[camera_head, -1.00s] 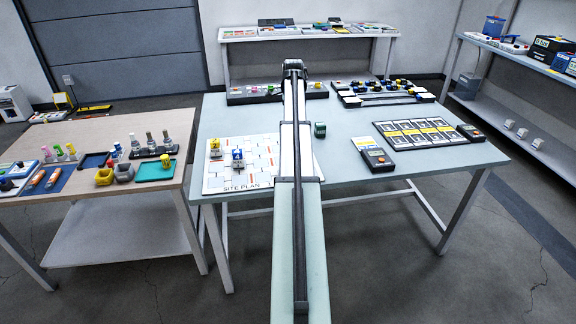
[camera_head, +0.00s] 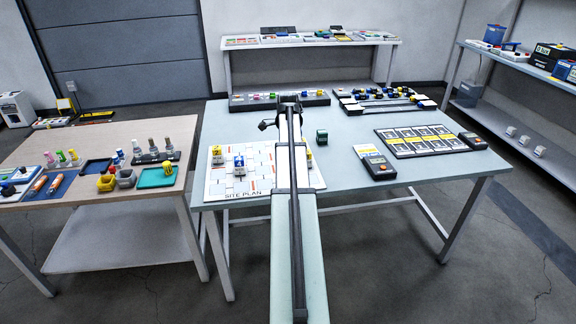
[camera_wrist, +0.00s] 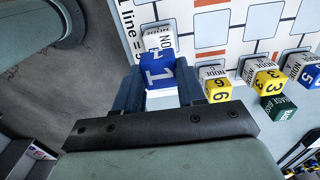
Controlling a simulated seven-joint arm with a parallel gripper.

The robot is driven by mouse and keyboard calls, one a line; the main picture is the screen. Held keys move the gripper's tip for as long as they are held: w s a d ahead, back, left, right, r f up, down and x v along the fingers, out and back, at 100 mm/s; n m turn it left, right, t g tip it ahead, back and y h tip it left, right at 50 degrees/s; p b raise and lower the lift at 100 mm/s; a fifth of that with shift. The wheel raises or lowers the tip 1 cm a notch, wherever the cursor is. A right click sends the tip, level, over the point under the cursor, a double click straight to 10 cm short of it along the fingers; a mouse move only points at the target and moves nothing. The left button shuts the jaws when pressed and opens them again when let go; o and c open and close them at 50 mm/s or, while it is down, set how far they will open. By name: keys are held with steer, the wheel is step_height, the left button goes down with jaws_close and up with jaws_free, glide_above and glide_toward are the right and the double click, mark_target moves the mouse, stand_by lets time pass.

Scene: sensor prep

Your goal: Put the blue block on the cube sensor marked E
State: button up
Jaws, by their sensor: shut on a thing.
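My gripper (camera_wrist: 159,80) is shut on a blue and white block (camera_wrist: 154,68) marked 1, held between its dark blue fingers in the wrist view. Right of it stand a yellow and white cube (camera_wrist: 217,88) marked 6, another yellow and white cube (camera_wrist: 268,80), a blue and white cube (camera_wrist: 309,72) and a dark green cube (camera_wrist: 280,107). In the head view my arm hides the fingers and the held block. A blue and white cube (camera_head: 239,164) and a yellow and white cube (camera_head: 217,155) stand on the left of the site plan board (camera_head: 262,184). I cannot read an E.
A green block (camera_head: 322,136) stands right of the board. Handheld meters (camera_head: 377,163) and a row of yellow-marked panels (camera_head: 420,142) lie on the right of the table (camera_head: 350,200). Racks of small parts (camera_head: 385,100) line the far edge. A side table (camera_head: 150,195) stands at left.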

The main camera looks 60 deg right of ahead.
steer(key=shift+f, duration=2.25)
steer(key=shift+f, duration=0.1)
steer(key=o, duration=1)
steer(key=shift+o, duration=0.2)
step_height(320, 180, up, 12)
steer(key=shift+r, duration=0.15)
